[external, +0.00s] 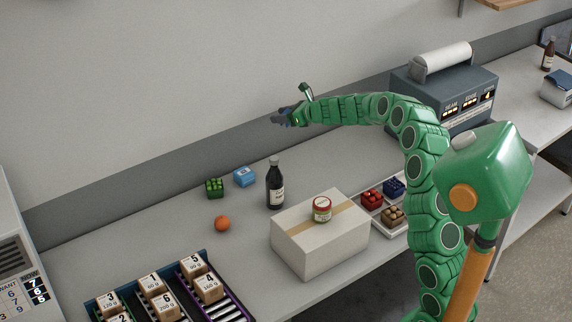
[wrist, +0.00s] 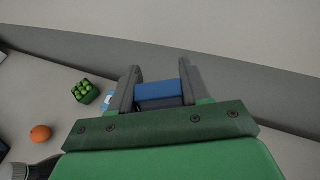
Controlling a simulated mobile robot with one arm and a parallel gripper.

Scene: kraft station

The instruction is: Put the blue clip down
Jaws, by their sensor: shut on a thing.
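My gripper (external: 281,118) is held out high over the bench at the end of my green arm, near the back wall. In the wrist view my gripper (wrist: 158,72) is shut on the blue clip (wrist: 157,92), a blue block shape between its two grey fingers. Only the side of the clip facing the camera shows there. In the external view the clip is mostly hidden by the fingers, and only a small dark blue patch shows. The clip is in the air, apart from the bench top.
Below on the bench (external: 150,230) are a green punnet (external: 214,188), light blue box (external: 244,177), orange (external: 222,223) and dark bottle (external: 275,187). A grey machine (external: 455,98) stands right.

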